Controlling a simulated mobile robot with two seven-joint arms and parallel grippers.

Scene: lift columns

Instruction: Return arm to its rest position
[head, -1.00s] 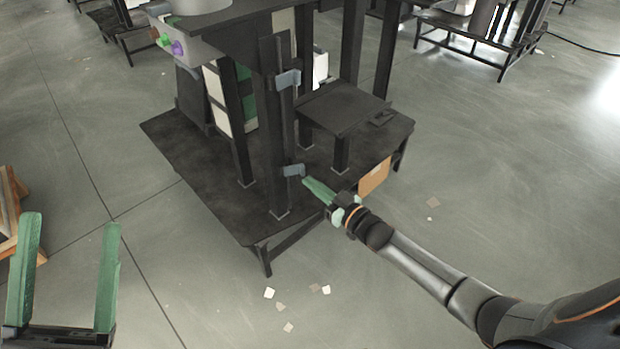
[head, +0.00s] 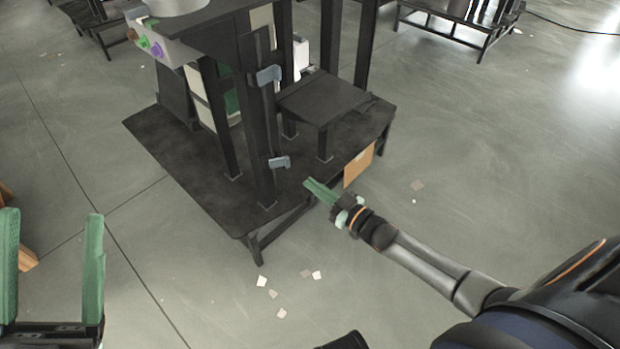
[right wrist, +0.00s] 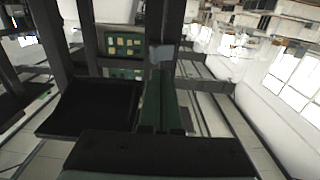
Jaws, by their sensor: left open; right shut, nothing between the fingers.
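My right arm reaches in from the lower right of the head view. Its gripper (head: 318,190) has green fingers that are shut with nothing between them, just off the near right edge of the black platform (head: 165,150). In the right wrist view the green fingers (right wrist: 160,100) lie together and point at a grey bracket (right wrist: 161,54) on a dark post. My left gripper (head: 50,225) is at the lower left of the head view, its two green fingers wide apart and empty.
The platform carries dark columns, a small raised plate (head: 323,98), and grey brackets (head: 279,162). A control box with coloured buttons (head: 152,46) is at the upper left. A cardboard-coloured panel (head: 358,166) hangs at the platform's side. Small scraps (head: 262,281) lie on open floor.

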